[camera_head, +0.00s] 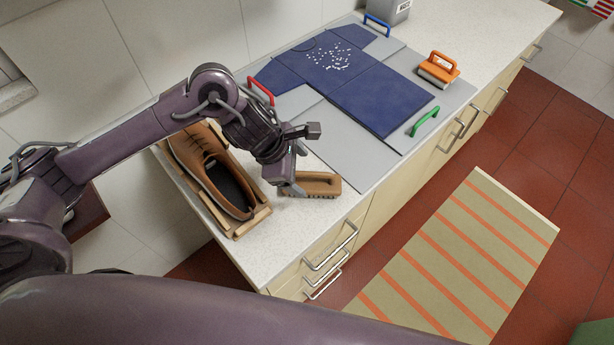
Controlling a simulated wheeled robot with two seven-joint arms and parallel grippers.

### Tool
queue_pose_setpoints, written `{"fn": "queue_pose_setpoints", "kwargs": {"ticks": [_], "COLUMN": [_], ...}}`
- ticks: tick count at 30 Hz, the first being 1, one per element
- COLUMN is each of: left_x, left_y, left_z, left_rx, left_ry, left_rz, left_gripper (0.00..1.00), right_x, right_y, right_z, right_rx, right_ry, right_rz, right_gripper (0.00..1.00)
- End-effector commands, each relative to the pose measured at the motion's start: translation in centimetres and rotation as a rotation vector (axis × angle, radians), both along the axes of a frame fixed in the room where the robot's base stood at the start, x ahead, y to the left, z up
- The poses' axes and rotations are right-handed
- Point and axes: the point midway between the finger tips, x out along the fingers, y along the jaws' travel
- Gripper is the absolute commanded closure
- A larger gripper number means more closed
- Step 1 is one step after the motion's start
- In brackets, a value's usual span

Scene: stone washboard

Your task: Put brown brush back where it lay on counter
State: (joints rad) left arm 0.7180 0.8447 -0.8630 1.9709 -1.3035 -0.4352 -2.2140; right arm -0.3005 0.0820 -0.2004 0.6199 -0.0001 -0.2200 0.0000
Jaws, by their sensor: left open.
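The brown brush (318,184) lies bristles down on the light speckled counter (262,250), to the right of the brown shoe (212,172) and near the counter's front edge. My left gripper (296,180) is at the brush's left end, pointing down, with its jaws open. Its fingers overlap the brush's end in the picture, and I cannot tell whether they touch it. My right gripper is not in view.
The shoe sits on a wooden rack (240,228) at left. An orange brush (438,68) stands at right. Drawer handles (330,246) jut from the counter front.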

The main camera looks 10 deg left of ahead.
Motion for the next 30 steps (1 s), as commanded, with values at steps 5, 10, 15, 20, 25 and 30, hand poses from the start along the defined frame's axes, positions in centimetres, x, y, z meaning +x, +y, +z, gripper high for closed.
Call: {"fn": "queue_pose_setpoints", "kwargs": {"ticks": [5, 10, 15, 20, 25, 30], "left_x": [-0.8, -1.3, -1.5, -1.5, -1.5, -1.5], "left_y": [1.3, 2.0, 2.2, 2.1, 2.1, 2.1], "left_z": [3.2, 5.0, 5.5, 5.5, 5.5, 5.5], "left_rx": [0.001, 0.000, 0.000, 0.000, 0.000, 0.000], "left_ry": [-0.004, -0.001, 0.001, 0.002, 0.002, 0.002], "left_rz": [0.000, -0.002, 0.000, -0.001, -0.001, -0.001], "left_gripper": [0.24, 0.24, 0.24, 0.24, 0.24, 0.24], "right_x": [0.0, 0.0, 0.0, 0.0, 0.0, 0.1], "right_y": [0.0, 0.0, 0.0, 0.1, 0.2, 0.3], "right_z": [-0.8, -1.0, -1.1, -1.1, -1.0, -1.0], "right_rx": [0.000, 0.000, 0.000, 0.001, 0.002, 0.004], "right_ry": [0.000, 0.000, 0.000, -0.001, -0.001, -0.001], "right_rz": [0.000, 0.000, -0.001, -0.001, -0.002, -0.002], "right_gripper": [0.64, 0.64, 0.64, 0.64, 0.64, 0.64]}}
